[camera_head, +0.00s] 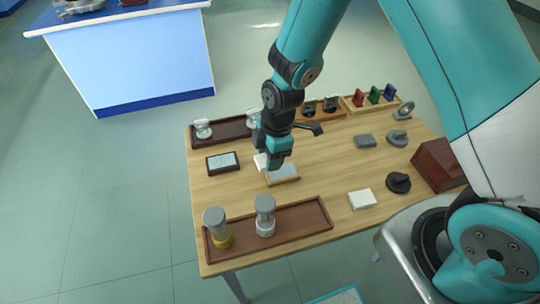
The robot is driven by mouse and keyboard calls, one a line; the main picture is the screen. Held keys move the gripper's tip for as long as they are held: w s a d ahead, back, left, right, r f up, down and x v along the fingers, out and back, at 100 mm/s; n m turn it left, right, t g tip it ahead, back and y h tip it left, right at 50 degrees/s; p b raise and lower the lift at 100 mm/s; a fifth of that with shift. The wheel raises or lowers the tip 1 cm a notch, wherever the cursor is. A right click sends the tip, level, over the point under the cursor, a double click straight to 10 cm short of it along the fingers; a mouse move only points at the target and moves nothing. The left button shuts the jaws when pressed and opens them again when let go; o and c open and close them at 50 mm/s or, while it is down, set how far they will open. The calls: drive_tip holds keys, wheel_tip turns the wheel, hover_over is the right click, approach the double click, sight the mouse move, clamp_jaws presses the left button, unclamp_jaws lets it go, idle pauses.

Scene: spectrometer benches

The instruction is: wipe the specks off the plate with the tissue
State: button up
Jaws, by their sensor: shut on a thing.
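My gripper (274,166) points down over the middle of the wooden table. It is shut on a small white piece that looks like the tissue (260,161), which shows at its left side. A pale plate in a light wooden frame (288,172) lies just right of and under the fingertips, partly hidden by them. Whether the tissue touches it I cannot tell. A second pale plate in a dark frame (222,162) lies to the left. Specks are too small to make out on either.
A brown tray (297,222) in front holds two grey-topped jars (216,225) (265,214). A white block (362,199), black (398,182) and grey pieces (397,138) and a dark red box (437,164) stand right. Racks line the back. Table (325,180) is bare right of the light-framed plate.

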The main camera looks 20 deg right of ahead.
drive_tip(key=shift+r+p, duration=0.85)
drive_tip(key=shift+r, duration=0.65)
drive_tip(key=shift+f, duration=0.1)
